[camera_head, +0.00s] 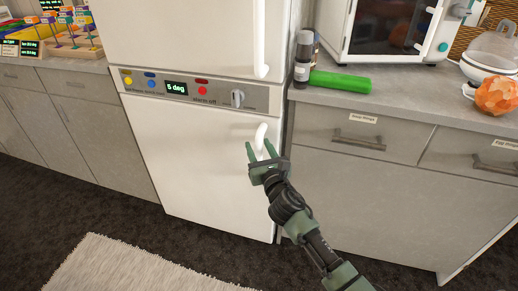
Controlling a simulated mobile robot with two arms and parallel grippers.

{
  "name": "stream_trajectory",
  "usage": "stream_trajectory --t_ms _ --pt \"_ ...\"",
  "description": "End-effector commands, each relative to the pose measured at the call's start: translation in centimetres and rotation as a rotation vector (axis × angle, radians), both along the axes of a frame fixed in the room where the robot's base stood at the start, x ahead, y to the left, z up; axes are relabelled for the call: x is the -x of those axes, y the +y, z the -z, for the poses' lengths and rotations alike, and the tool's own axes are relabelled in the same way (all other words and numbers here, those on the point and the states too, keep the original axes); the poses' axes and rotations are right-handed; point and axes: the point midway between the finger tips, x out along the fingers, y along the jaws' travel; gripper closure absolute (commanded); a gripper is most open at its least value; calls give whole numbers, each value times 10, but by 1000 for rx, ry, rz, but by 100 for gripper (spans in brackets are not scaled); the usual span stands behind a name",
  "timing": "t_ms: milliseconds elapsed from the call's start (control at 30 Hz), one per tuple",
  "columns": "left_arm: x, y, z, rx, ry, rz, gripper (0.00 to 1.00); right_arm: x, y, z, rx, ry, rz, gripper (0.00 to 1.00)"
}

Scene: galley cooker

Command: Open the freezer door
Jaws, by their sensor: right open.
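The white fridge-freezer stands in the middle of the head view, with a control panel (187,88) between its upper door (180,40) and its lower door (195,160). The panel display reads 5 deg. Both doors look shut. The lower door has a white vertical handle (261,138) near its right edge; the upper door has a similar handle (262,45). My right gripper (260,150) is open, its two green fingers pointing up at the lower handle. The fingertips overlap the handle's lower part in the picture; I cannot tell whether they touch it. My left gripper is not in view.
Grey cabinets (350,190) with a counter stand to the right, holding a microwave (385,35), a green cylinder (339,81) and a dark bottle (303,60). Grey cabinets (75,130) stand to the left. A pale rug (130,268) lies on the dark floor in front.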

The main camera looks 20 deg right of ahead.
Motion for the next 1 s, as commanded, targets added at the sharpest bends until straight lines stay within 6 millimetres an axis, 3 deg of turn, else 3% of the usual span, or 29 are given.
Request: stream_trajectory --t_ms 133,167,300,1000 --pt "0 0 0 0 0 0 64 0 0 0 -1 0 0 57" --pt "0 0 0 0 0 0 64 0 0 0 -1 0 0 62" --pt "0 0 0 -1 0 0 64 0 0 0 -1 0 0 100" --pt "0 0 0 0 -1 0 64 1 1 1 -1 1 -2 100"
